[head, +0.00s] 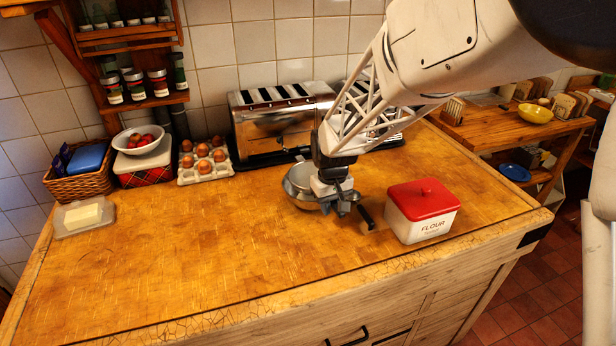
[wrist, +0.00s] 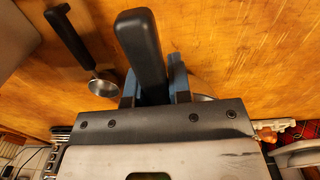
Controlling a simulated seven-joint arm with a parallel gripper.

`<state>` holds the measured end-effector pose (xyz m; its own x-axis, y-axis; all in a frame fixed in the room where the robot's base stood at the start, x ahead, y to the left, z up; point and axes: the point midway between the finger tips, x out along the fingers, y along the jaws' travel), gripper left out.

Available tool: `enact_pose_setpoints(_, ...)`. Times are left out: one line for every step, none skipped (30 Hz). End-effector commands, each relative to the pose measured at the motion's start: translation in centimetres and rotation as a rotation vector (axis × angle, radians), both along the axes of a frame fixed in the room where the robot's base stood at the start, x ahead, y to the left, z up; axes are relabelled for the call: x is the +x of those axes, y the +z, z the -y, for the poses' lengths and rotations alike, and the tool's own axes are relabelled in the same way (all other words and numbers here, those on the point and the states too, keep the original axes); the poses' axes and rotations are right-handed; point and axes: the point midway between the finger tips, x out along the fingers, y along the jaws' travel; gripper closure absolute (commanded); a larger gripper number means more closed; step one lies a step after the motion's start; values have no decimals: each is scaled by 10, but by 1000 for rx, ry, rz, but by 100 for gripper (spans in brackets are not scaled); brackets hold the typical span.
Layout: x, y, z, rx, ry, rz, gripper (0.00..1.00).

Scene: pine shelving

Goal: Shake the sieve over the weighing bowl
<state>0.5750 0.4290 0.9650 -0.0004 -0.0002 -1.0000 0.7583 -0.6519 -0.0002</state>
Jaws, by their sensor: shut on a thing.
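My gripper (head: 341,207) is over the middle of the counter, left of the flour tin. In the wrist view its fingers (wrist: 153,82) are shut on a thick black handle (wrist: 138,40), which I take to be the sieve's. A round metal piece, apparently the sieve (head: 298,177), shows just left of my gripper in the head view. A shiny metal bowl (head: 304,203), apparently the weighing bowl, is below it, partly hidden by the gripper. I cannot tell whether sieve and bowl touch, nor see the sieve's contents. A metal rim (wrist: 204,97) shows beside the fingers.
A red-lidded flour tin (head: 424,215) stands close on the right, with a black-handled scoop (head: 366,216) beside it; the scoop (wrist: 103,86) also shows in the wrist view. A toaster (head: 270,125) and egg tray (head: 205,170) are behind. The counter's front left is clear.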

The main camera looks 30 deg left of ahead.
Motion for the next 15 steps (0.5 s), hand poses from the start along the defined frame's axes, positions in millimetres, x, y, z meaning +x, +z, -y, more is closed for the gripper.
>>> enact_pose_setpoints(0,-1,0,0,0,0,100)
enact_pose_setpoints(0,-2,0,0,0,0,100)
enact_pose_setpoints(0,-3,0,0,0,0,100)
enact_pose_setpoints(0,-4,0,0,0,0,100)
enact_pose_setpoints(0,-5,0,0,0,0,100)
enact_pose_setpoints(0,-6,0,0,0,0,100)
enact_pose_setpoints(0,-7,0,0,0,0,100)
enact_pose_setpoints(0,-8,0,0,0,0,100)
enact_pose_setpoints(0,-9,0,0,0,0,100)
enact_pose_setpoints(0,-9,0,0,0,0,100)
enact_pose_setpoints(0,-10,0,1,0,1,100)
enact_pose_setpoints(0,-11,0,1,0,1,100)
enact_pose_setpoints(0,-12,0,1,0,1,100)
enact_pose_setpoints(0,-13,0,1,0,1,100)
enact_pose_setpoints(0,-14,0,1,0,1,100)
